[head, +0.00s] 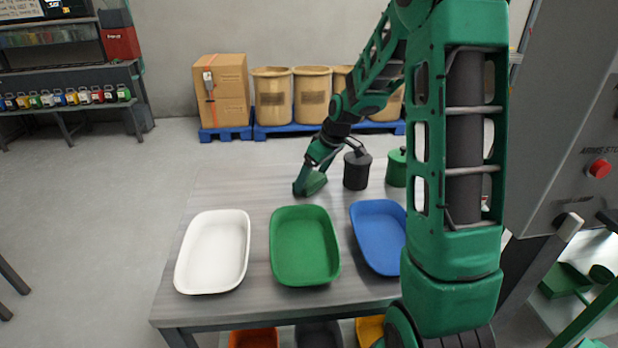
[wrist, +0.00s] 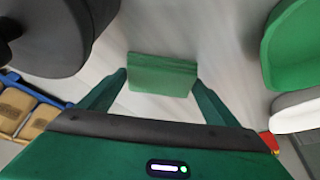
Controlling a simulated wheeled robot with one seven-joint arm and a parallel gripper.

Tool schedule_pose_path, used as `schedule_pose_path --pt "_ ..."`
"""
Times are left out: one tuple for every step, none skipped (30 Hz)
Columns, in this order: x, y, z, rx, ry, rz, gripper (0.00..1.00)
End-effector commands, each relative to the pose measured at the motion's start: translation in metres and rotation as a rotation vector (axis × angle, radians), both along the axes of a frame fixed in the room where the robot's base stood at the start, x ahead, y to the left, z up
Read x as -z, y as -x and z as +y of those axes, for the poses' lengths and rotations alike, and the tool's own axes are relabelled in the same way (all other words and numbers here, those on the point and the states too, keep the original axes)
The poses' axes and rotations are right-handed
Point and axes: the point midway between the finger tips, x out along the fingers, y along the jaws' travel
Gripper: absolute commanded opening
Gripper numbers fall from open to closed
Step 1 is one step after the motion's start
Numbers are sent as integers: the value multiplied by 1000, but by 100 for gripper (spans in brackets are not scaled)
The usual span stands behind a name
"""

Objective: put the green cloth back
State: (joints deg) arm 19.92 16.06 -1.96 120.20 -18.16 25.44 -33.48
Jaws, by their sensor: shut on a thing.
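The green cloth (wrist: 162,75) looks like a flat folded block in the wrist view. My gripper (wrist: 160,82) is shut on it, with a finger at each side. In the head view my gripper (head: 309,184) is low over the table behind the green tray (head: 304,246), left of a dark grey lidded canister (head: 357,171). I cannot tell whether the cloth touches the table. The green tray looks empty; its edge also shows at the right of the wrist view (wrist: 296,45).
A white tray (head: 212,251) stands left of the green tray and a blue tray (head: 378,236) right of it. A green canister (head: 396,168) stands right of the dark one. The table (head: 225,187) is bare at its back left. My arm hides part of the right side.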

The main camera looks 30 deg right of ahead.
Motion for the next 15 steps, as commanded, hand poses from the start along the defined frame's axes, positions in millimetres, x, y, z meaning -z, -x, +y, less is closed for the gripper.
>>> schedule_pose_path --pt "-1 0 0 -1 1 -1 63" --pt "-1 0 0 -1 1 -1 63" --pt "-1 0 0 -1 1 -1 63" --pt "-1 0 0 -1 1 -1 63" --pt "-1 0 0 -1 1 -1 63" --pt "0 0 0 -1 0 -1 63" --pt "0 0 1 -1 0 -1 63" --pt "1 -1 1 -1 0 -1 63" --pt "1 -1 1 -1 1 -1 93" --pt "1 -1 1 -1 1 -2 100" --pt "1 -1 1 -1 1 -2 100" --pt "1 -1 1 -1 1 -2 100" --pt "1 -1 1 -2 0 -1 100" --pt "1 -1 1 -2 0 -1 100" --pt "1 -1 1 -2 0 -1 100"
